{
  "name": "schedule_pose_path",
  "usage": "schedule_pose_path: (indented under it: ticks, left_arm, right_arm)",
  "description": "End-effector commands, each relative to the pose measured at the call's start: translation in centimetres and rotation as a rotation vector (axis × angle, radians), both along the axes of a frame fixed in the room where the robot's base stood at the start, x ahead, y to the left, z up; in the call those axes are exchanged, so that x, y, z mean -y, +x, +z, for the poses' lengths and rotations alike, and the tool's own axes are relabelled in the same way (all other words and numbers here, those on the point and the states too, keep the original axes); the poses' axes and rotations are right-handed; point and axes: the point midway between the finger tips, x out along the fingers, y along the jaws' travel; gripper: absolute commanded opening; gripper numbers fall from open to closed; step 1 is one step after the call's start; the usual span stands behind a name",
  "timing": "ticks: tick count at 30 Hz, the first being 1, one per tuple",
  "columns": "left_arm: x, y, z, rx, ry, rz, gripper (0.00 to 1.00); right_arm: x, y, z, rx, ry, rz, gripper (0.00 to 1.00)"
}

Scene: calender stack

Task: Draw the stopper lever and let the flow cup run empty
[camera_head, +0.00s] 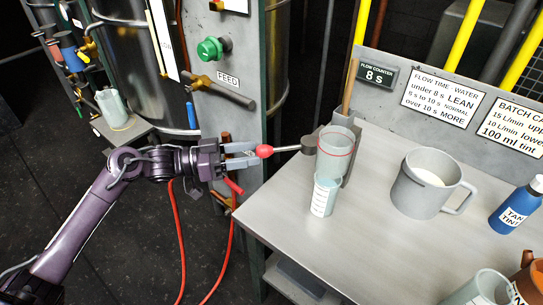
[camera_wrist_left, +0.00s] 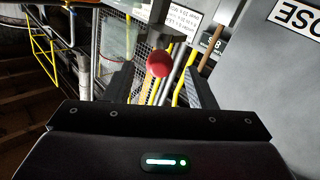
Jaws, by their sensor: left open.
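The stopper lever (camera_head: 287,149) is a dark rod with a red ball knob (camera_head: 264,151), reaching left from the flow cup's stand. The flow cup (camera_head: 335,158) is clear with a red ring near its top; its liquid level is hard to tell. A graduated beaker (camera_head: 322,196) stands below it on the bench. My left gripper (camera_head: 249,154) is open at the knob, its fingers pointing right. In the left wrist view the red knob (camera_wrist_left: 159,63) lies between the two finger tips, with a gap on both sides. My right gripper is not in view.
The grey bench (camera_head: 285,215) holds a grey jug (camera_head: 415,195) with white contents and a blue tint bottle (camera_head: 515,207). A flow counter (camera_head: 377,75) reads 8 s.

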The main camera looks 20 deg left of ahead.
Motion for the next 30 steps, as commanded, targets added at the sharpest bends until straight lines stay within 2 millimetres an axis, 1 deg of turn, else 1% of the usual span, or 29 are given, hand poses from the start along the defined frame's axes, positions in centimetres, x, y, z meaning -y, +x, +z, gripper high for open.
schedule_pose_path:
  ticks: [1,6,10,15,22,23,30]
  left_arm:
    - [0.8,0.4,0.3,0.003,-0.004,-0.002,0.50]
    - [3.3,1.7,0.3,0.004,-0.003,-0.002,0.50]
    - [4.8,2.5,0.2,0.003,-0.002,-0.001,0.50]
    - [5.7,3.0,0.2,0.004,0.001,-0.001,0.50]
    - [5.7,3.0,0.1,0.003,0.001,-0.001,0.50]
    - [5.7,3.0,0.1,0.003,0.001,-0.001,0.49]
    - [5.7,3.0,0.1,0.003,0.000,-0.001,0.18]
  right_arm:
    - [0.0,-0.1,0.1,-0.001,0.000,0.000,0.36]
    - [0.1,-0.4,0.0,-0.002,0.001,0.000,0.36]
    - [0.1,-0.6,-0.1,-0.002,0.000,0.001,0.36]
    - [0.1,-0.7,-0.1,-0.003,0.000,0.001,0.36]
    - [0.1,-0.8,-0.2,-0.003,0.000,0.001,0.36]
    - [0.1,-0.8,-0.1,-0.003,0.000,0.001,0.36]
    - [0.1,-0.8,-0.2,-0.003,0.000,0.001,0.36]
